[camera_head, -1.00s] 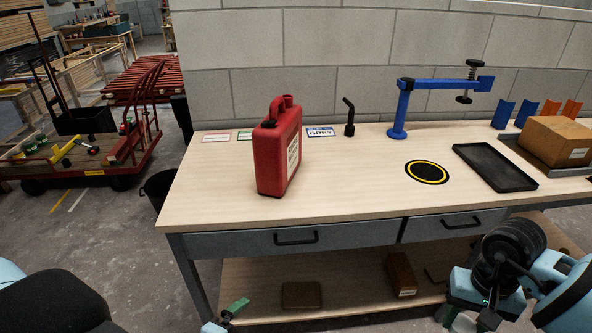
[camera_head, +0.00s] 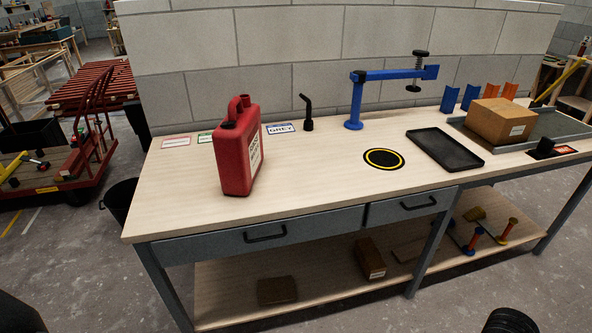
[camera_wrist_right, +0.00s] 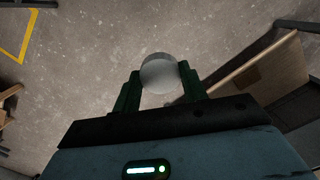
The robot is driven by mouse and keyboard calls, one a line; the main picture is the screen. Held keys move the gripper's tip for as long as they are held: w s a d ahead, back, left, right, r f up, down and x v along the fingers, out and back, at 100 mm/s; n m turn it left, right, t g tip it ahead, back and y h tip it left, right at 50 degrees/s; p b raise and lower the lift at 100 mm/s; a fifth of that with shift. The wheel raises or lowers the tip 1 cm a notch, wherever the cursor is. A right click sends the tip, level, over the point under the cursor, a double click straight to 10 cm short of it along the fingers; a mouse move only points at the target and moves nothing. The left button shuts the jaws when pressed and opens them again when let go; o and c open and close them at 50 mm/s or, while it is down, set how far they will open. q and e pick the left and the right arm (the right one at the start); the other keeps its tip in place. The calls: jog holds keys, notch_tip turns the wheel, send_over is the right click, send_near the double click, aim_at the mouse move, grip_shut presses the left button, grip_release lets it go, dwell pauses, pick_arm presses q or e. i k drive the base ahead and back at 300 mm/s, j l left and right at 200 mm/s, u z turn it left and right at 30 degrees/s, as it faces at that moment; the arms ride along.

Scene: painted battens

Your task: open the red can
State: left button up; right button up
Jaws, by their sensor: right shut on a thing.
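The red can (camera_head: 239,150) stands upright on the left part of the workbench (camera_head: 320,185) in the head view. It has a handle and a short neck on top, and a white label on its side. Whether the neck is capped I cannot tell. In the right wrist view my right gripper (camera_wrist_right: 160,75) is shut on a round, pale grey thing (camera_wrist_right: 159,73), held over the floor, away from the can. My left gripper is not in view.
A blue clamp stand (camera_head: 355,105), a yellow-ringed black disc (camera_head: 384,159), a black tray (camera_head: 445,149) and a cardboard box (camera_head: 500,121) are to the right. The bench front is clear.

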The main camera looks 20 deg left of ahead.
aim_at(238, 148)
jog(key=j, duration=0.9)
jog(key=i+j, duration=0.1)
jog(key=j, duration=0.8)
jog(key=i+j+u, duration=0.1)
jog(key=j, duration=0.8)
jog(key=i+j, duration=0.1)
jog(key=j, duration=0.8)
